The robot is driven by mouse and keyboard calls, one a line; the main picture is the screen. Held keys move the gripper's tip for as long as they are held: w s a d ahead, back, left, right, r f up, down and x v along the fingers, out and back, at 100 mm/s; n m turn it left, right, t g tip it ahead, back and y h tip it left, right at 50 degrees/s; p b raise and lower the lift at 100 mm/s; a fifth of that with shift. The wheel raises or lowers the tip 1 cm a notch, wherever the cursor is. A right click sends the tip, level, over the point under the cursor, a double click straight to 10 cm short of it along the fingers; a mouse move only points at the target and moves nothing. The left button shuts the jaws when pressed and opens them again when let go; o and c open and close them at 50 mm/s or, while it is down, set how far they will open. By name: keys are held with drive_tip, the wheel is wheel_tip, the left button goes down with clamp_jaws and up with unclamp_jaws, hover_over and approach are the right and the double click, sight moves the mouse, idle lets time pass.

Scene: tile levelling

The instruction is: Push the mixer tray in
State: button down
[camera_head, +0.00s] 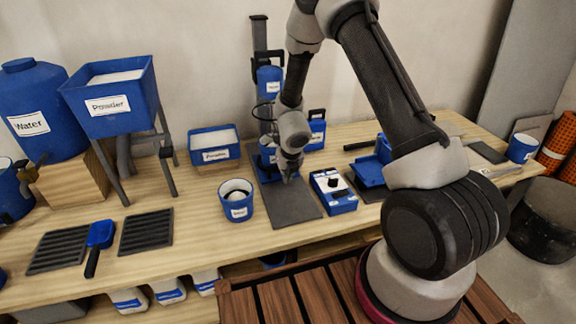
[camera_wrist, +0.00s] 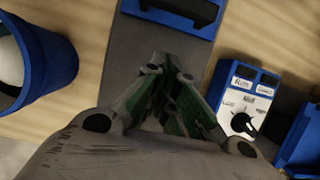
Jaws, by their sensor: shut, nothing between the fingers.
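The mixer (camera_head: 268,80) stands at the back middle of the bench, with a blue motor head on a dark column. At its foot is a blue part that looks like the mixer tray (camera_head: 264,160), partly hidden by my arm. In the wrist view, a blue part with a dark recessed bar, likely this tray (camera_wrist: 205,30), shows at the top. My gripper (camera_head: 289,178) is shut and empty, pointing down over the grey base plate (camera_head: 285,208). In the wrist view my gripper (camera_wrist: 165,65) is just short of the tray's near edge; contact cannot be told.
A blue bucket (camera_head: 236,208) stands left of the plate. A blue control box with a black knob (camera_head: 334,184) stands close on the right; it also shows in the wrist view (camera_wrist: 240,100). A blue powder bin (camera_head: 214,151) is behind left. The front of the plate is clear.

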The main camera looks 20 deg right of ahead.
drive_tip(key=s+a+r+n+g+y, duration=0.1)
drive_tip(key=s+a+r+n+y, duration=0.15)
drive_tip(key=s+r+n, duration=0.6)
drive_tip(key=s+a+r+n+g+y, duration=0.1)
drive_tip(key=s+r+n+y, duration=0.4)
drive_tip(key=r+n, duration=0.65)
drive_tip(key=s+d+r+n+t+h, duration=0.2)
drive_tip(key=s+d+r+n+h, duration=0.5)
drive_tip(key=s+d+r+n, duration=0.9)
drive_tip(key=s+d+r, duration=0.1)
drive_tip(key=s+r, duration=0.1)
drive_tip(key=s, duration=0.1)
drive_tip(key=shift+s+r, duration=0.15)
drive_tip(key=shift+r, duration=0.2)
